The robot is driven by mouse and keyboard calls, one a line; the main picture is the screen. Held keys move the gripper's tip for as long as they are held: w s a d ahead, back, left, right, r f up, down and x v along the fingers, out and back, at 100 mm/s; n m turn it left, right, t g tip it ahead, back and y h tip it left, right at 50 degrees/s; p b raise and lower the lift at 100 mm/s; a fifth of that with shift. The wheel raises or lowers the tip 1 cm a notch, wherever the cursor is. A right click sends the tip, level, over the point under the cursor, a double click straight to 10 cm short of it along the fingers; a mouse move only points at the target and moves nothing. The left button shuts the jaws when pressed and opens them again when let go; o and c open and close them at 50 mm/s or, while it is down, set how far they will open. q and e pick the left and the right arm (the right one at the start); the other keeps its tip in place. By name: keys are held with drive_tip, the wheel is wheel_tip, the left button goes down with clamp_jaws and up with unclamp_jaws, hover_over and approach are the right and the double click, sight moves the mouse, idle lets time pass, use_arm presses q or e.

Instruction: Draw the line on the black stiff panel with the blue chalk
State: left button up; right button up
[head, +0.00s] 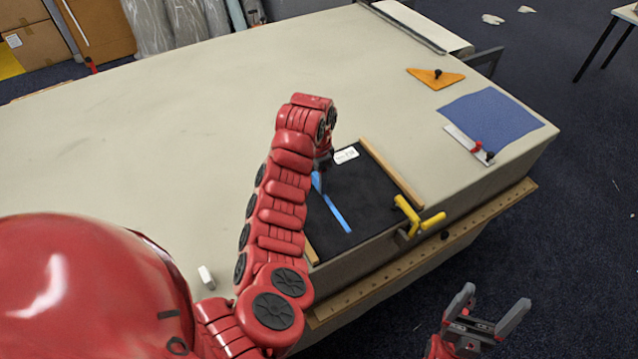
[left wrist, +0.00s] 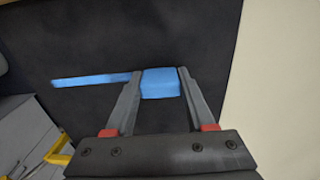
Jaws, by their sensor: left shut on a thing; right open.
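The black panel (head: 365,205) lies flat near the table's front edge; it fills much of the left wrist view (left wrist: 90,35). A blue line (head: 337,214) runs across it, also seen in the left wrist view (left wrist: 88,80). My left gripper (head: 323,170) is over the panel, partly hidden by my arm, shut on the blue chalk (head: 316,182). In the left wrist view the chalk (left wrist: 160,84) sits between the fingers at one end of the line. Whether it touches the panel is unclear. My right gripper (head: 490,308) is open and empty, off the table's front edge.
Wooden strips (head: 390,173) flank the panel, with a white label (head: 346,155) at its far end. A yellow-handled clamp (head: 412,216) is at its front edge. A white block (head: 206,277) lies left. An orange triangle (head: 432,78), blue cloth (head: 492,120) and ruler (head: 465,143) lie right.

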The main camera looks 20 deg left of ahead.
sight(326, 199)
use_arm(q)
drive_tip(key=shift+w+a+f+b, duration=0.1)
drive_tip(key=shift+w+a+b, duration=0.35)
drive_tip(key=shift+a+b, duration=0.1)
drive_tip(key=shift+r+p, duration=0.2)
drive_tip(key=shift+p, duration=0.15)
drive_tip(key=shift+s+d+p, duration=0.15)
drive_tip(key=shift+d+p, duration=0.15)
drive_tip(key=shift+p, duration=0.15)
drive_tip(key=shift+s+d+f+p, duration=0.1)
drive_tip(key=shift+s+d+p, duration=0.35)
drive_tip(key=shift+d+p, duration=0.05)
drive_tip(key=shift+d, duration=0.1)
drive_tip(key=shift+s+d+p, duration=0.25)
drive_tip(key=shift+p, duration=0.3)
drive_tip(key=shift+s+d+p, duration=0.35)
drive_tip(key=shift+s+d, duration=0.05)
drive_tip(key=shift+s+d+p, duration=0.2)
drive_tip(key=shift+d+p, duration=0.2)
drive_tip(key=shift+p, duration=0.1)
drive_tip(key=shift+s+d+p, duration=0.4)
drive_tip(key=shift+d+p, duration=0.05)
